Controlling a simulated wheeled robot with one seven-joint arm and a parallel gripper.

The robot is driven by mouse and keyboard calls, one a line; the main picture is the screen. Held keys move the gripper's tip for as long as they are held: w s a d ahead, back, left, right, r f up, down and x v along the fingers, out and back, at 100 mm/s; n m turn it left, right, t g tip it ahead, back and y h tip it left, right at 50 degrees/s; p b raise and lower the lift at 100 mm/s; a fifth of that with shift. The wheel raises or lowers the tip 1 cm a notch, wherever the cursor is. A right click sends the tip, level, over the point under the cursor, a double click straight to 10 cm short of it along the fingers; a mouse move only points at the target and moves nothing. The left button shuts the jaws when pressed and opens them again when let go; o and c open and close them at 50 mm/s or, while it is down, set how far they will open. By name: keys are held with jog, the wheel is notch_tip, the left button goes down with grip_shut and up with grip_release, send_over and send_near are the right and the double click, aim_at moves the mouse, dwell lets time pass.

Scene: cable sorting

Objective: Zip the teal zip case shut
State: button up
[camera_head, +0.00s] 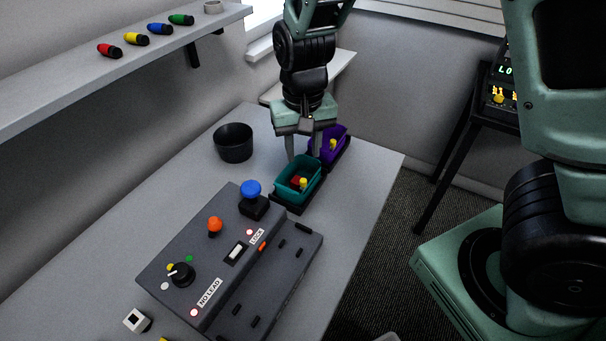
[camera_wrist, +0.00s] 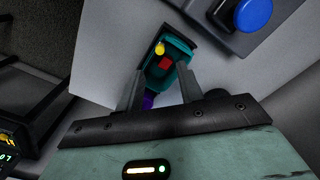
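The teal zip case (camera_head: 290,196) stands in a dark holder on the grey table, its top open. A red piece (camera_head: 296,181) and a yellow piece (camera_head: 303,183) show inside it. The case also appears in the wrist view (camera_wrist: 181,46), just beyond my fingertips. My gripper (camera_head: 303,154) points down above the far end of the case, its two fingers apart and nothing between them. In the wrist view my gripper (camera_wrist: 158,82) spans the near end of the case. I cannot tell whether a finger touches it, and no zip pull is clearly visible.
A purple case (camera_head: 341,143) with a yellow piece stands just behind the teal one. A black bowl (camera_head: 233,142) is to the left. A control box (camera_head: 215,262) with a blue knob (camera_head: 251,190) sits in front. The table's right edge is close to the cases.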

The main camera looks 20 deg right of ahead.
aim_at(303, 180)
notch_tip(303, 180, down, 8)
jog(key=shift+f, duration=0.2)
grip_shut()
